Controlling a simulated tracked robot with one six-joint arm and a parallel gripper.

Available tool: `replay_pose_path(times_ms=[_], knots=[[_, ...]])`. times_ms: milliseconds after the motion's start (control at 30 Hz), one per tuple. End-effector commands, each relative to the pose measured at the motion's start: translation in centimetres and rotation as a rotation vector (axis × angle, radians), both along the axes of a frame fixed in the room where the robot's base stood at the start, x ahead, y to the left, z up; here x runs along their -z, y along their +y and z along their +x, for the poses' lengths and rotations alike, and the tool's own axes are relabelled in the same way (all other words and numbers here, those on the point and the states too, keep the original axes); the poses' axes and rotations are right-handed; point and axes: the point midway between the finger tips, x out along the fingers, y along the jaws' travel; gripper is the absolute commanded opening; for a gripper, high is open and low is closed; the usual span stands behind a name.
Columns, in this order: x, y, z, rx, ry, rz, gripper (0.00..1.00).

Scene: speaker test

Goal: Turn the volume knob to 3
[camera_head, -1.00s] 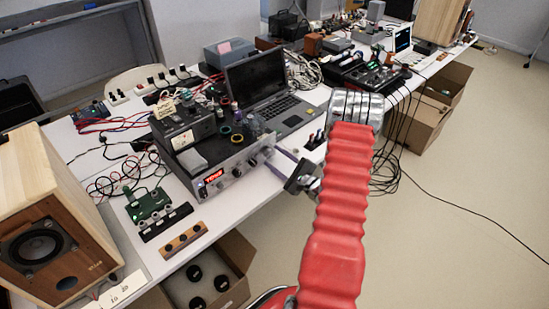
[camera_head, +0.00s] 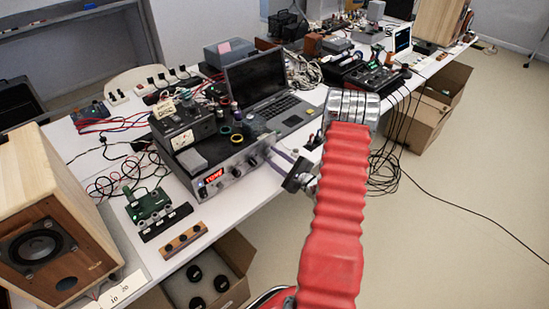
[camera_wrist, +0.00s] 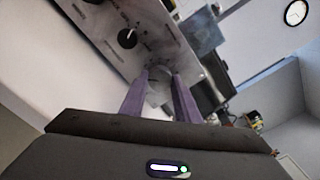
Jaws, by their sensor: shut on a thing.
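The amplifier's silver front panel (camera_head: 222,180) with a lit red display (camera_head: 214,176) faces me on the bench. It also shows in the wrist view (camera_wrist: 112,22), slanting across the top. My gripper (camera_head: 272,153) reaches the panel's right end. In the wrist view its two purple fingers (camera_wrist: 162,78) are shut on a round silver-grey knob (camera_wrist: 160,87), mostly hidden between them. A black knob (camera_wrist: 128,38) with a pale pointer line stands to the upper left, clear of the fingers. I cannot read the scale around the held knob.
A laptop (camera_head: 268,86) stands behind the amplifier. A wooden speaker (camera_head: 48,222) is at the left, and a green circuit board (camera_head: 149,203) lies in front of the amplifier. An open cardboard box (camera_head: 232,262) is below the bench edge. Floor at the right is mostly free.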

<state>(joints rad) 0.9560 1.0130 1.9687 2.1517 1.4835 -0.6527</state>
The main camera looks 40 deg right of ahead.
Motion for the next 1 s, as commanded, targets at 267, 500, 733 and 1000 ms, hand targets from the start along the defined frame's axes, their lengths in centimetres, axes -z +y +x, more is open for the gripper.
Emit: replay_pose_path(times_ms=[267, 500, 733, 1000], knots=[[0.13, 0.14, -0.02, -0.002, 0.003, 0.014, 0.06], [0.16, 0.17, -0.03, -0.003, 0.005, 0.089, 0.06], [0.18, 0.20, -0.05, -0.003, 0.011, 0.238, 0.06], [0.21, 0.20, -0.06, -0.002, 0.018, 0.482, 0.06]])
